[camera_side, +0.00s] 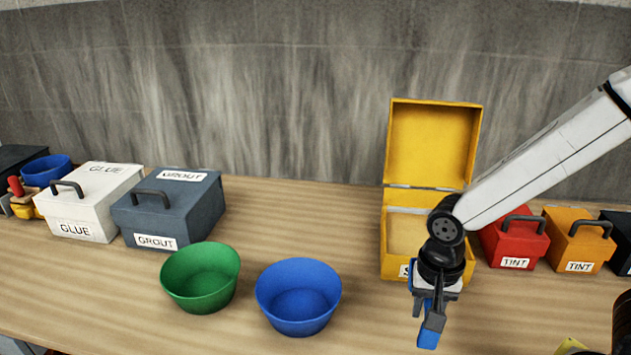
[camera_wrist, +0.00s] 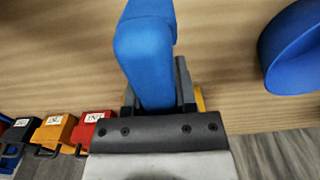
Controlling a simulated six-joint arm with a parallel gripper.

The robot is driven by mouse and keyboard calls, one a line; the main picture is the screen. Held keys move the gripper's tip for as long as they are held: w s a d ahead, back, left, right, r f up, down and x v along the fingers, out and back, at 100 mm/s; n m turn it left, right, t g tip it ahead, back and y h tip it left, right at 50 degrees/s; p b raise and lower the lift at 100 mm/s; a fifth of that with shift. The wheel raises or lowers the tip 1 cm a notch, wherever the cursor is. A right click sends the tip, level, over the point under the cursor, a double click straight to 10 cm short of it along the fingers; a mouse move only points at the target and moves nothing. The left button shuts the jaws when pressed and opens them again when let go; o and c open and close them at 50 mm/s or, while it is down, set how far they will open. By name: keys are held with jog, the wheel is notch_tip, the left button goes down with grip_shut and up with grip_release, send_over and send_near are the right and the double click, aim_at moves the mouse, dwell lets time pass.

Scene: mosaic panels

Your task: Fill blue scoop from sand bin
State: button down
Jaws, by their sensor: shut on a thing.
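My gripper (camera_side: 424,290) hangs in front of the sand bin in the side view, pointing down over the table. It is shut on the blue scoop (camera_side: 432,329), which also fills the middle of the wrist view (camera_wrist: 147,55). The inside of the scoop cannot be seen in either view. The sand bin (camera_side: 437,140) is a yellow box with its lid open upright. Pale sand (camera_side: 405,232) shows inside it, and my wrist hides its right front and part of its label.
A blue bowl (camera_side: 298,296) and a green bowl (camera_side: 201,277) stand left of my gripper. Closed grout (camera_side: 195,207) and glue (camera_side: 82,212) boxes stand farther left. Red (camera_side: 513,243) and orange (camera_side: 578,245) tint boxes are right of the bin.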

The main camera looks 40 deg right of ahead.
dwell(0.3)
jog(key=shift+w+d+r, duration=0.1)
jog(key=shift+w+d, duration=0.25)
jog(key=shift+w, duration=0.05)
jog(key=w+d+r, duration=0.2)
jog(key=w+d, duration=0.1)
jog(key=d, duration=0.3)
jog(key=w+d+r+g+y, duration=0.1)
jog(key=w+d+r, duration=0.1)
jog(key=w+d, duration=0.2)
jog(key=d, duration=0.2)
jog(key=shift+w+d+r+n+g+y, duration=0.15)
jog(key=shift+w+d+n+g+y, duration=0.05)
jog(key=shift+d+n+g+y, duration=0.15)
jog(key=shift+f, duration=0.2)
